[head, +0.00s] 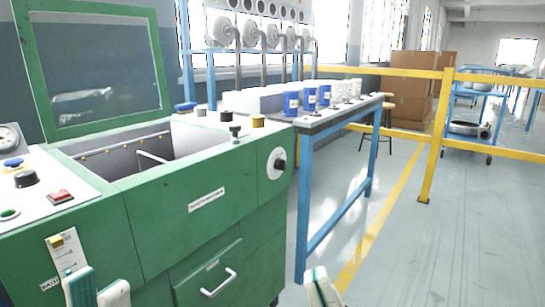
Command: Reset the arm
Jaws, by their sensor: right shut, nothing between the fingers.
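My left gripper (97,290) shows at the bottom left, in front of the green cabinet. Its two pale, teal-marked fingers stand apart with a gap between them, and nothing shows between them. My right gripper (322,288) shows at the bottom edge, right of the middle, over the grey floor. Its fingertips are together and empty. The rest of both arms is out of the picture.
A green machine cabinet (150,235) with an open windowed lid (95,65) fills the left. A blue-legged bench (335,125) holds several blue containers (309,98). A yellow railing (445,120) stands at right.

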